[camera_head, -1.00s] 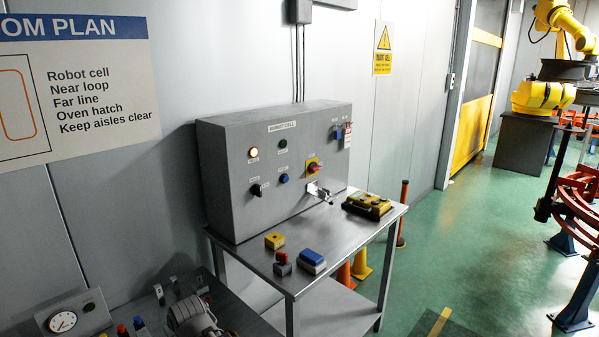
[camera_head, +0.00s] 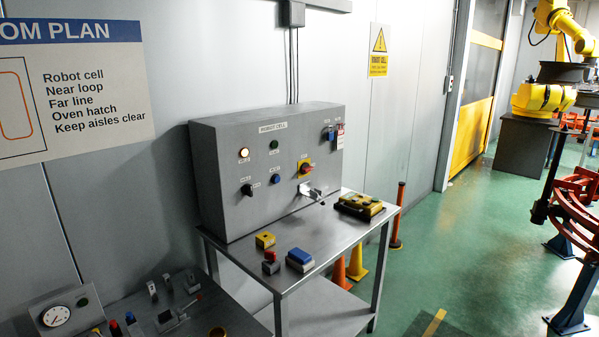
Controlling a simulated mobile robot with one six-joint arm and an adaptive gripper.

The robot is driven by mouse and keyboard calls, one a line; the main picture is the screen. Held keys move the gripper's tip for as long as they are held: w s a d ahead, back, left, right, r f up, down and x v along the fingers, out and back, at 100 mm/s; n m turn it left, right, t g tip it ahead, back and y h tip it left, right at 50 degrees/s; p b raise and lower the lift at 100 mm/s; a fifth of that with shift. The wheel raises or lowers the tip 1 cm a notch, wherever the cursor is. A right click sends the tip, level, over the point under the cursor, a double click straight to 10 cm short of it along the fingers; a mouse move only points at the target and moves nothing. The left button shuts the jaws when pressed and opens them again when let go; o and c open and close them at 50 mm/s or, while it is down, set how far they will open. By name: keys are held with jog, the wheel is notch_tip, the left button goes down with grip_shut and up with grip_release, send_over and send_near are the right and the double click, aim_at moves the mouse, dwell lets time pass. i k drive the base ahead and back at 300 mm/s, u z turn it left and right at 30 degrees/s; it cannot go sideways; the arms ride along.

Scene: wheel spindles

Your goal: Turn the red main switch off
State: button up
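The red main switch (camera_head: 306,168) is a red rotary knob on a yellow plate, on the right part of the front of the grey "ROBOT CELL" control box (camera_head: 222,190). It is too small to tell which way its handle points. A small metal fitting (camera_head: 312,191) sticks out just below it. My gripper is not in view, and nothing covers the switch.
The box stands on a metal table (camera_head: 318,237). A yellow-black device (camera_head: 360,206), a yellow box (camera_head: 265,240), a red-topped button (camera_head: 270,261) and a blue-topped block (camera_head: 300,259) lie on it. Orange posts stand nearby.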

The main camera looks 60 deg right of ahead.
aim_at(305, 167)
jog(key=k, duration=1.6)
jog(key=z, duration=1.2)
jog(key=i, duration=0.75)
jog(key=u, duration=0.05)
